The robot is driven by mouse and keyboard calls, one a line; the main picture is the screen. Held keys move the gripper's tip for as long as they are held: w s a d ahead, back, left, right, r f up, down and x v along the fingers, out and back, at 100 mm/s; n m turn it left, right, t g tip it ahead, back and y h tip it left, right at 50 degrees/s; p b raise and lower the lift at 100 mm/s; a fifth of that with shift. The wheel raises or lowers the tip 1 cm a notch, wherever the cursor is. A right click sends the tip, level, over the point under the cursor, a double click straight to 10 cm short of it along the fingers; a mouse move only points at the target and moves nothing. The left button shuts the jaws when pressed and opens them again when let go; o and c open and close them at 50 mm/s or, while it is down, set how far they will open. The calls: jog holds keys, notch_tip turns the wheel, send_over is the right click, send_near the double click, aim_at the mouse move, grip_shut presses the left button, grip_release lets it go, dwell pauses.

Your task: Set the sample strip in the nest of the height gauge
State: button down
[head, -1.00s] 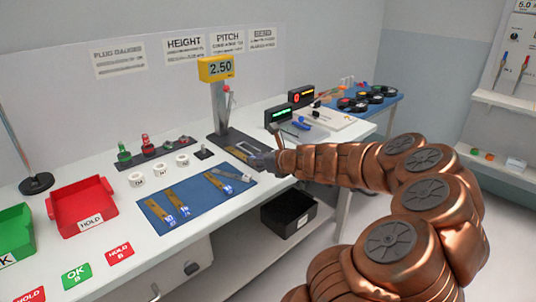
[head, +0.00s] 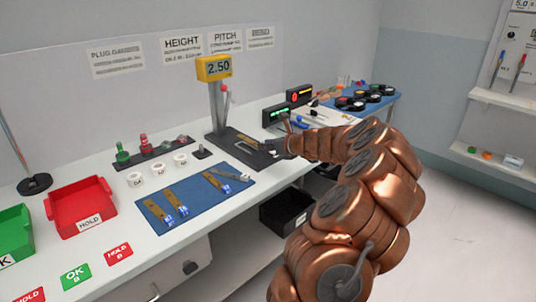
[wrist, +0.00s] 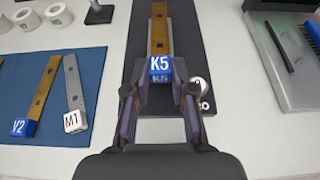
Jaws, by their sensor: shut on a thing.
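My gripper (wrist: 160,95) is shut on the sample strip (wrist: 159,30), a brown strip with holes and a blue K5 tag (wrist: 159,67). The strip points away from me over the dark base (wrist: 187,25) of the height gauge. In the head view my gripper (head: 279,147) is at the right side of that base.
A blue mat (head: 200,211) left of the gauge holds several strips, including V2 (wrist: 38,95) and a grey strip M1 (wrist: 73,92). White rings (head: 157,167) stand behind the mat. A grey tray (wrist: 275,60) is close on the right. Red (head: 80,205) and green bins are far left.

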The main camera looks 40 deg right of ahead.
aim_at(268, 160)
jog(key=shift+f, duration=1.8)
jog(key=c, duration=1)
grip_release()
jog(key=shift+f, duration=0.1)
